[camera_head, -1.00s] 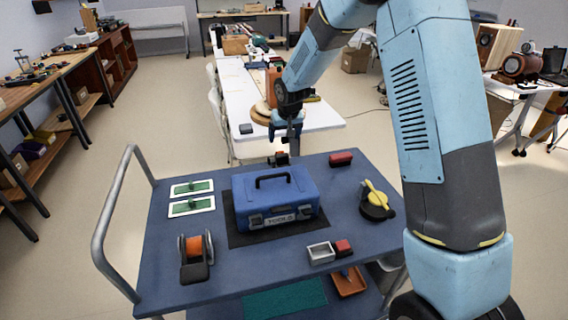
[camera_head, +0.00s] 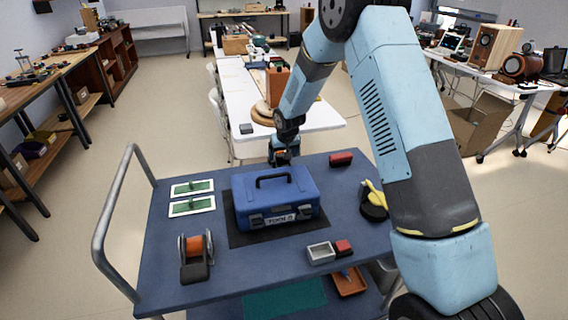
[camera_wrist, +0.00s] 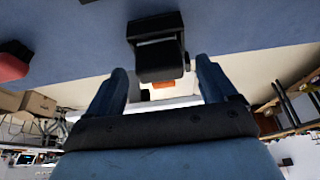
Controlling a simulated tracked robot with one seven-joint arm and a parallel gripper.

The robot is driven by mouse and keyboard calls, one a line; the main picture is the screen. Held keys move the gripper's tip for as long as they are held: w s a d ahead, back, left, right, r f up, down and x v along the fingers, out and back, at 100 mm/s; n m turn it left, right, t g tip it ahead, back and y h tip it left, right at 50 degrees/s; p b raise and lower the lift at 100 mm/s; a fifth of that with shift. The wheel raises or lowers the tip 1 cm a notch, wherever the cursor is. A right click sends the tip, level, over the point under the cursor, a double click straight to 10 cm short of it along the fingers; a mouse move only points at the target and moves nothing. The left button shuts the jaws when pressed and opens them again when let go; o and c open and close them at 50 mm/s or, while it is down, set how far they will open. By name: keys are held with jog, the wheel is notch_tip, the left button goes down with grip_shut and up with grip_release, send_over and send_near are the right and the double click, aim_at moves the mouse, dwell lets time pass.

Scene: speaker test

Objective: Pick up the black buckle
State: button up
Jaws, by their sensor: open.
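The black buckle (camera_wrist: 158,62) shows at the top middle of the wrist view, a dark blocky piece with a paler band across it. It is at the far edge of the blue cart top. My gripper (camera_wrist: 162,72) is open, with one blue finger on each side of the buckle's near end in that view. I cannot tell whether the fingers are level with it or touching it. In the head view my gripper (camera_head: 284,154) is at the cart's far edge, behind the blue toolbox, and mostly covers the buckle.
The blue toolbox (camera_head: 275,198) stands mid-cart on a dark mat. A red block (camera_head: 341,159) lies right of my gripper. Green boards (camera_head: 192,206), an orange spool (camera_head: 194,247), a small grey tray (camera_head: 320,253) and a yellow-and-black item (camera_head: 374,200) are also on the cart.

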jog(key=shift+x, duration=1.25)
jog(key=c, duration=1)
jog(key=shift+r, duration=0.15)
